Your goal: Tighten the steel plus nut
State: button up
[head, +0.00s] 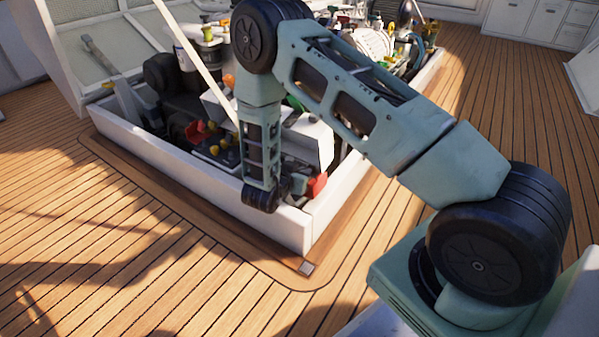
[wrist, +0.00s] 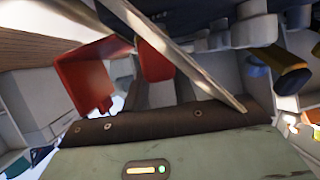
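I cannot pick out the steel plus nut in either view. My gripper (head: 307,186) hangs low at the end of my arm, inside the near right corner of the engine hatch (head: 180,193). The arm hides part of the hatch behind it. In the wrist view, the body of my gripper fills the bottom edge, with a yellow and green light on it. A large red part (wrist: 86,76) stands above it on the left, and a smaller red part (wrist: 154,62) is near the middle. I cannot tell whether both are fingers, or whether anything is between them.
A pale strut (head: 195,62) slants down into the hatch, close to my arm. Red and yellow knobs (head: 205,130) sit on dark machinery left of my gripper. A raised glazed lid (head: 95,45) stands at the back left. The wooden deck (head: 130,265) in front is clear.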

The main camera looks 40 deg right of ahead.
jog(key=shift+r+m+g+p, duration=0.1)
jog(key=shift+m+g+p, duration=0.25)
jog(key=shift+p, duration=0.2)
jog(key=shift+w+a+m+g+p, duration=0.1)
jog(key=shift+m+g+p, duration=0.15)
jog(key=shift+g+p, duration=0.15)
jog(key=shift+w+m+g+h+p, duration=0.15)
jog(key=shift+m+g+h+p, duration=0.35)
jog(key=shift+m+g+p, duration=0.65)
jog(key=m+g+p, duration=0.1)
jog(key=m+g, duration=0.2)
jog(key=shift+w+g, duration=0.15)
jog(key=shift+g, duration=0.25)
jog(key=shift+w+f+m+g, duration=0.15)
jog(key=shift+f+m+g, duration=0.05)
jog(key=shift+m+g, duration=1.05)
jog(key=o, duration=1)
jog(key=shift+c, duration=0.2)
